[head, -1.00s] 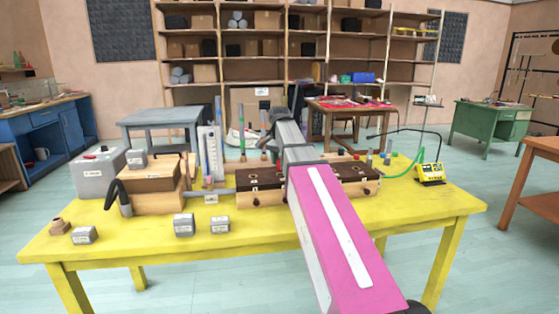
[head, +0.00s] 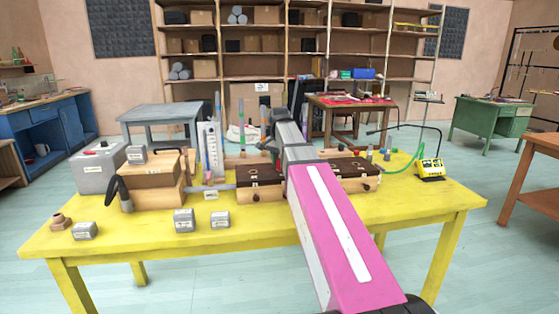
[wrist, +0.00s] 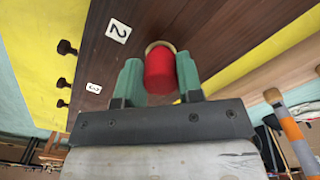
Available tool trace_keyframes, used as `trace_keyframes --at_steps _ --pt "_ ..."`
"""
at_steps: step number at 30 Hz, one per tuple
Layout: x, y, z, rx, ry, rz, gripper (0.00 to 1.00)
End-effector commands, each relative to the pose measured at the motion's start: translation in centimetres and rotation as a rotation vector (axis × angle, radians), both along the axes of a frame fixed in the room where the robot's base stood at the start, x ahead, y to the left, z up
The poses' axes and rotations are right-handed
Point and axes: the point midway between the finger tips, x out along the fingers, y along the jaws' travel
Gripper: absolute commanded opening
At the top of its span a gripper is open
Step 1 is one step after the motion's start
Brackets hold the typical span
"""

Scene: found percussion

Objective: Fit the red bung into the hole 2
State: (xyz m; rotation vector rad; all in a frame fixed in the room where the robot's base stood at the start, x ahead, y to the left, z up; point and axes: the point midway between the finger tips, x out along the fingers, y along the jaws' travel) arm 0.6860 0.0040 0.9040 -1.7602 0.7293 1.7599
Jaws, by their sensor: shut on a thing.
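The red bung (wrist: 159,72) sits between the two green fingers of my gripper (wrist: 160,82) in the wrist view, and the gripper is shut on it. The bung's far end meets a pale ring (wrist: 160,45) on the dark brown top of the wooden box (wrist: 200,22). I cannot tell how far the bung is in the hole. A white label with the number 2 (wrist: 118,31) lies beside it on the box top. In the head view the box (head: 262,193) stands on the yellow table, and my arm hides the bung and most of the gripper.
A second label, reading 3 (wrist: 93,88), and several dark knobs (wrist: 65,83) show along the box. On the yellow table (head: 300,220) stand a wooden case (head: 152,188), grey labelled blocks (head: 184,221) and a yellow meter (head: 430,170). The table's front is mostly clear.

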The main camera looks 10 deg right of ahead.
Motion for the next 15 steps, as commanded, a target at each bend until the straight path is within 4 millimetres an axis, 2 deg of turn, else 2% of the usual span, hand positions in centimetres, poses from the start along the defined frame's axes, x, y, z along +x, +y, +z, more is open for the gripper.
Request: trace_keyframes --at_steps 12,13,15 --pt "-0.03 0.00 -0.88 0.000 0.000 0.000 0.11" --pt "-0.01 0.00 -0.89 0.000 0.000 0.000 0.37" --pt "-0.01 0.00 -0.87 0.000 0.000 0.000 0.60"
